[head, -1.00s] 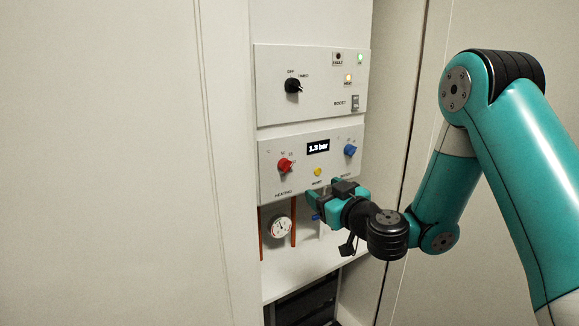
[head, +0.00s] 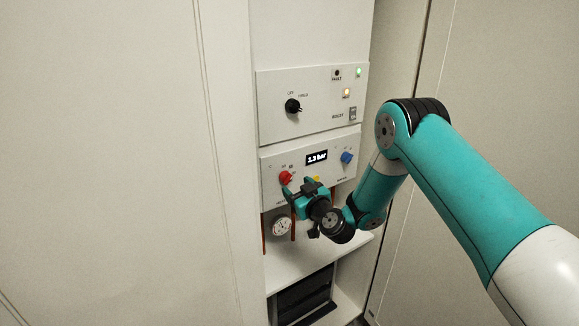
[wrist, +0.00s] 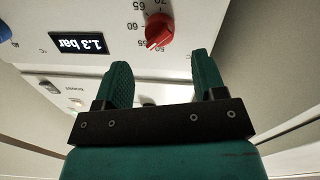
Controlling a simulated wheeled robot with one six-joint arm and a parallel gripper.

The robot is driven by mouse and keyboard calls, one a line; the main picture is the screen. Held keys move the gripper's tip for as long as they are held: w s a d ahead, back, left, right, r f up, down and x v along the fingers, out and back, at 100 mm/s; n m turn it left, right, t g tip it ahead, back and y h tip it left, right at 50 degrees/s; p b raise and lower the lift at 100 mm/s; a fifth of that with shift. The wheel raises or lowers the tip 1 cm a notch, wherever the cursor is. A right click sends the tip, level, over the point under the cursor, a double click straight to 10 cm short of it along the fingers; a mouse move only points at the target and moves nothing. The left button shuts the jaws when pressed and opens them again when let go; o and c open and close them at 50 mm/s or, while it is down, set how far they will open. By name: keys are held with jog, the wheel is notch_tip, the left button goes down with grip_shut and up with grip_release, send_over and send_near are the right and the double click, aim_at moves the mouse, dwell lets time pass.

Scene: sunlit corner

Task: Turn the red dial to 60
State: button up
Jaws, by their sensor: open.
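The red dial (head: 285,178) sits on the lower white panel, left of the display. In the wrist view the red dial (wrist: 159,31) shows upside down, with a scale reading 50, 55, 60, 65 and 70 around it. My gripper (head: 297,190) is just below and right of the dial in the head view, apart from it as far as I can tell. In the wrist view my gripper (wrist: 163,72) is open and empty, and the dial lies just beyond the fingertips, between their lines. The dial's pointer is hard to read exactly.
A display (head: 316,158) reads 1.3 bar, with a blue dial (head: 347,157) to its right. A yellow button (head: 316,179) is partly hidden by my gripper. A black selector (head: 293,106) is on the upper panel. A round gauge (head: 282,226) and copper pipes are below.

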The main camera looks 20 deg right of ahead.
aim_at(289, 180)
jog(key=shift+p+x, duration=1.5)
jog(key=shift+x, duration=1.35)
jog(key=c, duration=0.9)
jog(key=shift+d, duration=0.15)
